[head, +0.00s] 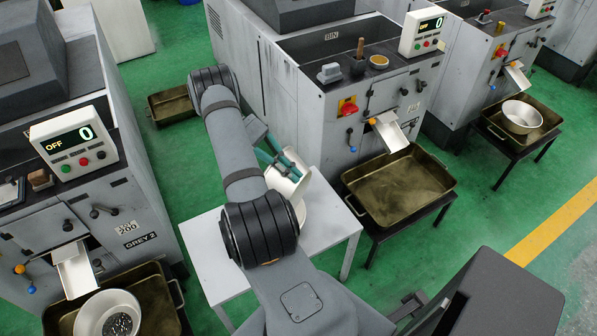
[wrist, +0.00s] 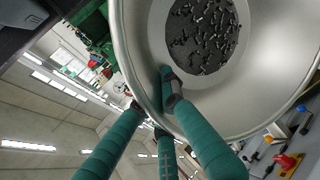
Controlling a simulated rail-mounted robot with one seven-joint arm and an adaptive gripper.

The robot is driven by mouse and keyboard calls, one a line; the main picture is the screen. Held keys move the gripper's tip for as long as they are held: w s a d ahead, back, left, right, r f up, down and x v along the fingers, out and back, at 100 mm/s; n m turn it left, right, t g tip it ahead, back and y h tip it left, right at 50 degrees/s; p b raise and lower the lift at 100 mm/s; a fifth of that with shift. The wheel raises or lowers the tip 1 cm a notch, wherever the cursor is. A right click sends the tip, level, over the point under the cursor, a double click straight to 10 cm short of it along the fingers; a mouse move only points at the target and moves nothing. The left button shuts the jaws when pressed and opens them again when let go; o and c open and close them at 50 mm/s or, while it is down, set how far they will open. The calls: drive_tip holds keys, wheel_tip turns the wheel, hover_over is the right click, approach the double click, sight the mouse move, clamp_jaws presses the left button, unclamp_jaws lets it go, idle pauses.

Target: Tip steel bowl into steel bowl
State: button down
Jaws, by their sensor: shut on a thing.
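My gripper (head: 284,168), with green fingers, is shut on the rim of a steel bowl (head: 287,186) above the white table. The bowl is strongly tilted in the head view. The wrist view shows the green fingers (wrist: 170,88) clamped on its rim and the steel bowl's inside (wrist: 265,90), with many small dark pieces (wrist: 203,38) at its bottom. Just below it a second pale bowl (head: 301,212) shows on the table, mostly hidden by my arm and the held bowl. I cannot tell whether the two touch or what the lower one holds.
The white table (head: 335,228) has some bare top at right. Another bowl (head: 108,312) with dark pieces sits in a tray at lower left. A pale bowl (head: 522,117) sits in a tray at far right. A brass tray (head: 400,187) on a dark stand is empty. Grey machines flank the table.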

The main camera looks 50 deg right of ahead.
drive_tip(key=shift+w+a, duration=0.1)
drive_tip(key=shift+w, duration=0.3)
drive_tip(key=shift+w+f+g, duration=0.2)
drive_tip(key=shift+w+g, duration=0.1)
drive_tip(key=shift+g, duration=0.1)
drive_tip(key=shift+w+a+f+g+b, duration=0.15)
drive_tip(key=shift+w+g+b, duration=0.15)
drive_tip(key=shift+w+b, duration=0.35)
drive_tip(key=shift+w+a+r+g+b, duration=0.1)
drive_tip(key=shift+w+r+g+b, duration=0.25)
drive_tip(key=shift+b, duration=0.8)
drive_tip(key=shift+w+a+f+h+b, duration=0.1)
drive_tip(key=shift+w+h+b, duration=0.1)
drive_tip(key=shift+h+b, duration=0.1)
idle(0.7)
